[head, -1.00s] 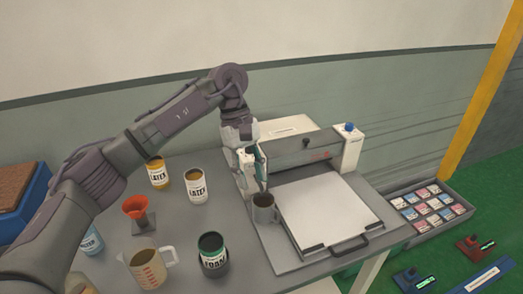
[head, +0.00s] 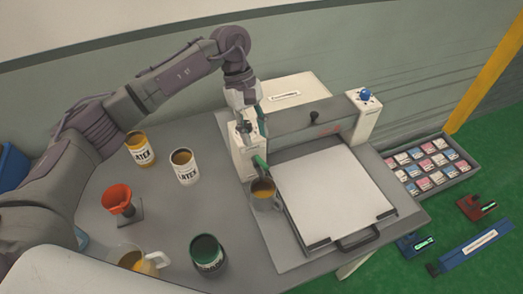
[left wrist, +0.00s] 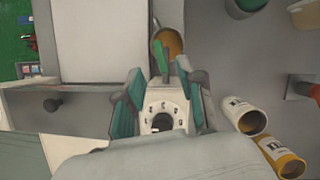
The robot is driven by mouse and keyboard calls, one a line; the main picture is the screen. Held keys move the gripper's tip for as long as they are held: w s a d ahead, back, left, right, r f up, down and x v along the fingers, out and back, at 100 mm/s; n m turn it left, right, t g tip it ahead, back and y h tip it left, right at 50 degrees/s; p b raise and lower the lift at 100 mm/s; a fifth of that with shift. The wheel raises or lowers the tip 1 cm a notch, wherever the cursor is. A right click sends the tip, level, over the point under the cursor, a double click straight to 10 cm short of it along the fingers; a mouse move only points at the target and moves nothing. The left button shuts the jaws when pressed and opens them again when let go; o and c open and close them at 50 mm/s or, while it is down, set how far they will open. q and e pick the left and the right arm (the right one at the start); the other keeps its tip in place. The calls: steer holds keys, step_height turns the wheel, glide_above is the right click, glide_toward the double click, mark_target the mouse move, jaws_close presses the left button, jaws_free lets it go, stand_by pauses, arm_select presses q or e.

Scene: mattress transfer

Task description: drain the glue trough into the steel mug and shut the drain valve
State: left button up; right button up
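The steel mug (head: 277,203) stands below the machine's left end block and holds amber liquid. In the left wrist view the mug (left wrist: 181,42) shows its amber contents behind a green lever. The glue trough (head: 302,142) is the grey housing between two white end blocks; its inside is hidden. The green drain valve lever (head: 260,161) sits at the left end block, just above the mug, and also shows in the left wrist view (left wrist: 159,58). My left gripper (head: 250,128) is above the lever, its teal-padded fingers (left wrist: 160,95) spread apart. My right gripper is not in view.
A white plate (head: 335,195) lies before the trough. A tray of small packets (head: 432,168) is right.

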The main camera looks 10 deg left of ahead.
mark_target(263, 162)
arm_select(q)
steer(key=p+x, duration=0.2)
steer(key=x, duration=0.5)
steer(key=shift+d+f+p, duration=0.1)
steer(key=shift+f+p, duration=0.2)
steer(key=shift+f, duration=0.1)
steer(key=shift+c, duration=0.3)
jaws_close()
